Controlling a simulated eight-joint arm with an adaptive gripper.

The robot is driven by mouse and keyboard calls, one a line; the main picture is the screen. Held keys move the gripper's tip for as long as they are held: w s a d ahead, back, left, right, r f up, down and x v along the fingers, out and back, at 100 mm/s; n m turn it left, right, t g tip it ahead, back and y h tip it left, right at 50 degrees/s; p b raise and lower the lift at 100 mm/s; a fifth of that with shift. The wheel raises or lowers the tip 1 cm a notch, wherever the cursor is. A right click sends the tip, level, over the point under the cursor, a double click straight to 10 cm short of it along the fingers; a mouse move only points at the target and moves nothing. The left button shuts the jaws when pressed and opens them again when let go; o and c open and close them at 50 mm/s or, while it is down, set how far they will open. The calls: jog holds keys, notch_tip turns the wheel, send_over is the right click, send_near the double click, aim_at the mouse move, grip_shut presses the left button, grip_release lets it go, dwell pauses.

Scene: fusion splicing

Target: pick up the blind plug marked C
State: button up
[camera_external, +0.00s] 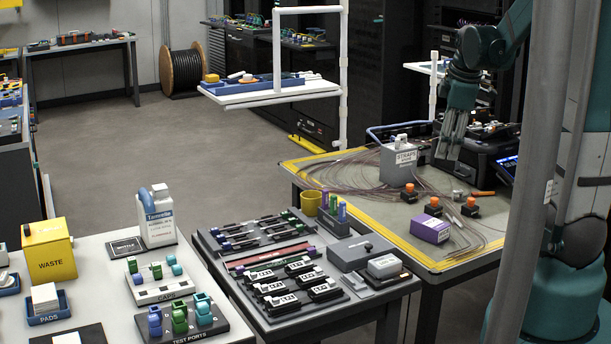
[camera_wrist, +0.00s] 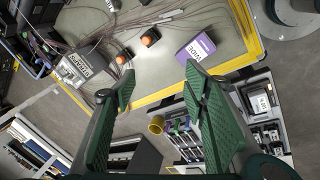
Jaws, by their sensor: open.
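I cannot read a letter C on any plug, so I cannot tell which one is the blind plug marked C. Small blue, green and teal pieces stand on a white tray (camera_external: 164,293), apparently labelled CAPS, on the near-left table in the external view. Larger blue, green and teal pieces stand in a dark holder labelled TEST PORTS (camera_external: 186,338) just in front. My gripper (camera_external: 446,156) hangs over the far worktable, well away from both trays. In the wrist view my gripper (camera_wrist: 161,86) has its fingers wide apart with nothing between them. Neither tray is recognisable there.
The yellow-edged worktable (camera_external: 400,228) carries loose cables, a grey box (camera_external: 398,166) and a purple box (camera_external: 430,229). A dark tool table (camera_external: 340,311) stands between it and the white table (camera_external: 100,290). A white bottle (camera_external: 157,218) and yellow waste bin (camera_external: 48,252) flank the CAPS tray.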

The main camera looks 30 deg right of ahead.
jog(key=w+d+f+n+g, duration=0.1)
jog(key=w+d+f+n, duration=0.15)
jog(key=d+f, duration=0.4)
jog(key=n+b, duration=0.1)
jog(key=n, duration=0.3)
send_over(473, 199)
jog(key=shift+m+g+y, duration=0.25)
jog(key=shift+g+y, duration=0.05)
jog(key=shift+g, duration=0.1)
jog(key=f, duration=0.7)
jog(key=shift+s+a+f, duration=0.3)
jog(key=shift+s+f, duration=0.05)
jog(key=shift+s+d+f, duration=0.1)
jog(key=shift+d+f, duration=0.2)
jog(key=shift+f, duration=0.1)
jog(key=shift+f, duration=0.1)
jog(key=shift+w+f, duration=0.2)
jog(key=shift+f, duration=1)
jog(key=shift+b, duration=0.3)
jog(key=shift+w+d+f+b, duration=0.1)
jog(key=shift+w+f+b, duration=0.1)
jog(key=shift+f, duration=0.65)
jog(key=shift+w+a+f+b, duration=0.1)
jog(key=shift+f+b, duration=0.05)
jog(key=shift+f, duration=0.7)
jog(key=shift+w+d+f+b, duration=0.1)
jog(key=shift+f+b, duration=0.1)
jog(key=shift+f, duration=0.65)
